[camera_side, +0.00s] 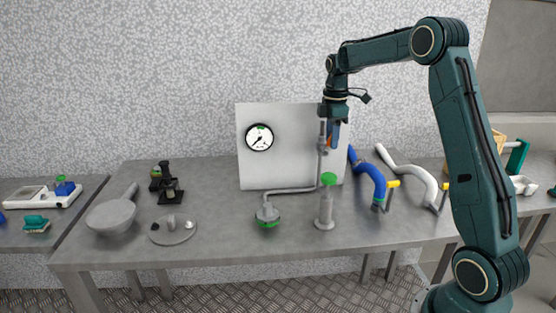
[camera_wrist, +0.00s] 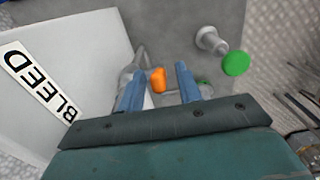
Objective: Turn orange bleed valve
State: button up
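The orange bleed valve (camera_wrist: 158,79) shows in the wrist view, between my two blue fingers and slightly nearer the left one. In the side view a small patch of it (camera_side: 329,142) shows at the top of the grey pipe, partly covered by my fingers. My gripper (camera_wrist: 160,69) is open, with a visible gap on both sides of the valve. In the side view my gripper (camera_side: 334,138) points down in front of the white panel (camera_side: 290,165). I cannot tell whether the fingertips reach down to the valve's height.
A "BLEED" label (camera_wrist: 38,80) is on the panel. A dial gauge (camera_side: 259,137) is on the panel's left. A green-topped plunger (camera_side: 327,200) stands below my gripper. A green-based fitting (camera_side: 267,214) stands left of it. Blue (camera_side: 369,177) and white (camera_side: 410,174) hoses lie right.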

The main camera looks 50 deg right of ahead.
jog(key=shift+f, duration=0.1)
jog(key=shift+c, duration=0.4)
grip_shut()
jog(key=shift+w+g+h, duration=0.4)
jog(key=shift+g+h, duration=0.3)
jog(key=shift+h, duration=0.1)
jog(key=shift+a+g+h, duration=0.3)
jog(key=shift+a, duration=0.05)
dwell(0.6)
jog(key=shift+o, duration=0.4)
grip_release()
jog(key=shift+a, duration=0.1)
jog(key=shift+d, duration=0.3)
jog(key=shift+s+d+t+y, duration=0.1)
jog(key=shift+s+t+y, duration=0.15)
jog(key=shift+t+y, duration=0.3)
jog(key=shift+s+d+t+y, duration=0.1)
jog(key=shift+s+t+y, duration=0.1)
jog(key=shift+t+y, duration=0.3)
